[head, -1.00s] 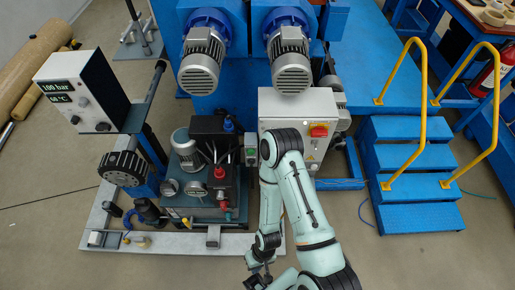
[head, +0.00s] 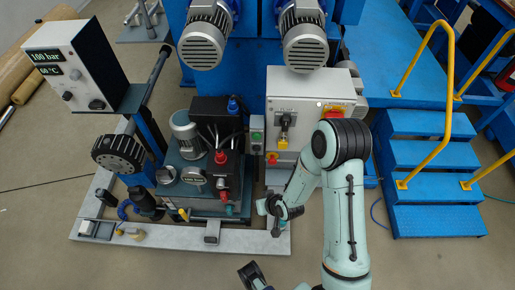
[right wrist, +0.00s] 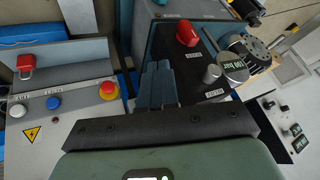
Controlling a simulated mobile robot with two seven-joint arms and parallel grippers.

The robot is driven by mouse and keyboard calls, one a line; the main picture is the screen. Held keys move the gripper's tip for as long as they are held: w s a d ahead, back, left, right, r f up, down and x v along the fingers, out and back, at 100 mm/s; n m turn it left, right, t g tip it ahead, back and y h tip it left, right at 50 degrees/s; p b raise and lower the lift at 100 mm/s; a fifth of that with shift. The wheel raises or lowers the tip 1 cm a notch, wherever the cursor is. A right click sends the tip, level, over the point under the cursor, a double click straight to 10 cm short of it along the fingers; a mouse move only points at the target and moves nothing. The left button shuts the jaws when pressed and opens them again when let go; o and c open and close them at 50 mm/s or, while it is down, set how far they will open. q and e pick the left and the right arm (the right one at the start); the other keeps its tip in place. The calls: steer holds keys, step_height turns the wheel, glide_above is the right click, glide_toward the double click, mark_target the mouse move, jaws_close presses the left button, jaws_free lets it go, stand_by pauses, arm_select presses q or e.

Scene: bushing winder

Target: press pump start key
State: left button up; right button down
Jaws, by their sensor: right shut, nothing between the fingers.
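A small grey box with a green button (head: 257,122) stands between the hydraulic unit and the white cabinet in the head view. I cannot read which key starts the pump. My right gripper (head: 275,230) is in front of and below this box, apart from it. In the right wrist view its fingers (right wrist: 157,82) are shut and empty, between a panel with white, blue and red buttons and a dark unit with a red knob. A dark part at the head view's bottom edge may be my left gripper (head: 254,274); its fingers cannot be made out.
The white cabinet (head: 310,85) has a black selector, a red-yellow switch and a red stop button (head: 272,158). The hydraulic unit (head: 190,203) carries a motor, gauges and a red knob. A display box (head: 70,70) stands left. Blue steps (head: 430,160) with yellow rails stand right.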

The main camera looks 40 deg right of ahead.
mark_target(257, 137)
arm_select(q)
steer(key=w+a+f+b, duration=0.1)
steer(key=w+f+b, duration=0.1)
steer(key=f+b, duration=0.2)
steer(key=w+a+f+b, duration=0.2)
steer(key=f+b, duration=0.1)
steer(key=f, duration=0.4)
steer(key=shift+t+y+b, duration=0.35)
steer(key=shift+t+y, duration=0.05)
arm_select(e)
steer(key=w+d+r+t+h, duration=0.1)
steer(key=w+d+r+t, duration=0.4)
steer(key=w, duration=0.4)
steer(key=shift+w+d+r+n+t, duration=0.3)
steer(key=shift+w+d+r+n, duration=0.1)
steer(key=shift+d+r, duration=0.15)
arm_select(q)
steer(key=shift+a, duration=0.1)
arm_select(e)
steer(key=shift+d, duration=0.1)
arm_select(q)
steer(key=shift+w+r+t+p, duration=0.45)
steer(key=shift+w+r, duration=0.3)
steer(key=shift+w, duration=0.25)
arm_select(e)
steer(key=w+d, duration=0.5)
steer(key=w, duration=0.1)
steer(key=shift+w+d, duration=0.25)
steer(key=shift+w, duration=0.05)
steer(key=shift+f, duration=0.1)
